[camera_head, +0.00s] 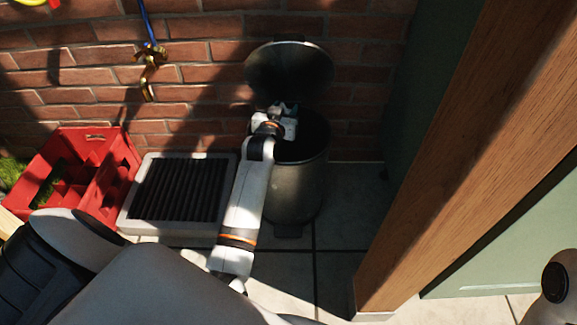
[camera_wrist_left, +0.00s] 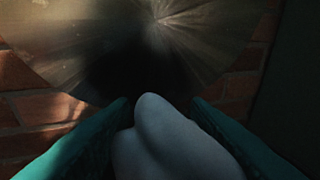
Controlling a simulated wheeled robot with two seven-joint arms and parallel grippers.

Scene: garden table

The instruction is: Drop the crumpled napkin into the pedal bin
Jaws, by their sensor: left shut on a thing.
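The pedal bin (camera_head: 296,185) is a dark metal cylinder against the brick wall, with its round lid (camera_head: 289,70) raised. My left gripper (camera_head: 287,108) is over the bin's opening, at its upper left part. In the left wrist view my left gripper (camera_wrist_left: 160,112) is shut on the crumpled napkin (camera_wrist_left: 172,145), a pale rounded lump between the two teal fingers. The raised lid also shows behind it in the left wrist view (camera_wrist_left: 190,40). The napkin is hidden by the gripper in the head view. My right gripper is not in view.
A red crate (camera_head: 112,185) and a grey tray with dark slats (camera_head: 136,222) stand left of the bin. A brass tap (camera_head: 150,65) is on the brick wall above. A thick wooden post (camera_head: 455,150) rises at the right. Pale tiles lie clear between bin and post.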

